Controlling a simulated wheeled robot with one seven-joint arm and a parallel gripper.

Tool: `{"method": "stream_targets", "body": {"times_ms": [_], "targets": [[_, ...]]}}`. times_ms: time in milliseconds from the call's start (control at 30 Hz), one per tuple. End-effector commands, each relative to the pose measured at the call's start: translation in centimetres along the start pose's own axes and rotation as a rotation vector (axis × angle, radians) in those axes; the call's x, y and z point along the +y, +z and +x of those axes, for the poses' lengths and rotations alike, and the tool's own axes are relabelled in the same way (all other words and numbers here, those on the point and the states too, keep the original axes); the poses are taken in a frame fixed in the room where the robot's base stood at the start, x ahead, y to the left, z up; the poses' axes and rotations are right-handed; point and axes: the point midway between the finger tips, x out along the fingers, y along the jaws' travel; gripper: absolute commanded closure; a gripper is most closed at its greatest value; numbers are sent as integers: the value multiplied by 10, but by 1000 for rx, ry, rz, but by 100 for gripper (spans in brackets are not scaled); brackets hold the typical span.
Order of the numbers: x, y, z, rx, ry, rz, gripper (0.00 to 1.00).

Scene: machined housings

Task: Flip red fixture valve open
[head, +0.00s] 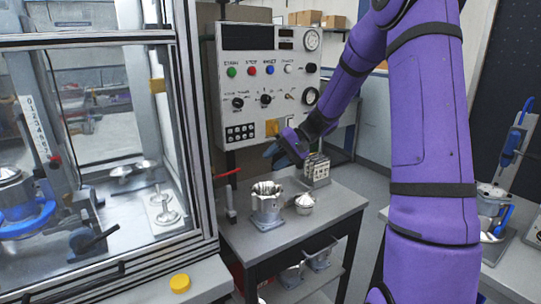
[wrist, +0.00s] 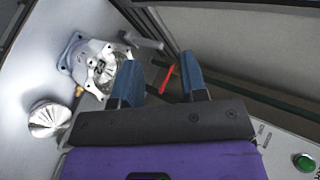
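The red valve handle (head: 227,173) sits on a slim grey post (head: 230,205) at the back left of the small grey table, next to the glass enclosure. In the wrist view the red handle (wrist: 167,79) shows between my two blue fingers, farther off than their tips. My gripper (head: 272,152) is above the table, to the right of the valve and apart from it. In the wrist view my gripper (wrist: 158,64) is open, with nothing between the fingers.
A silver housing (head: 267,204) and a small domed metal part (head: 305,203) stand on the table (head: 335,208). A metal block (head: 316,168) is at its back. The control panel (head: 268,85) rises behind. The glass enclosure's frame (head: 197,120) bounds the left.

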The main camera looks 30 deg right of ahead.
Motion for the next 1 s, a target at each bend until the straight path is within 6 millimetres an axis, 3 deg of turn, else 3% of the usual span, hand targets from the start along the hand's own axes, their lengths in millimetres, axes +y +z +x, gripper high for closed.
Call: {"method": "stream_targets", "body": {"times_ms": [200,500,1000], "targets": [[-23,29,0,-24,94,-45,61],[-41,58,-3,-39,188,-86,61],[-44,65,-3,-42,208,-93,61]]}}
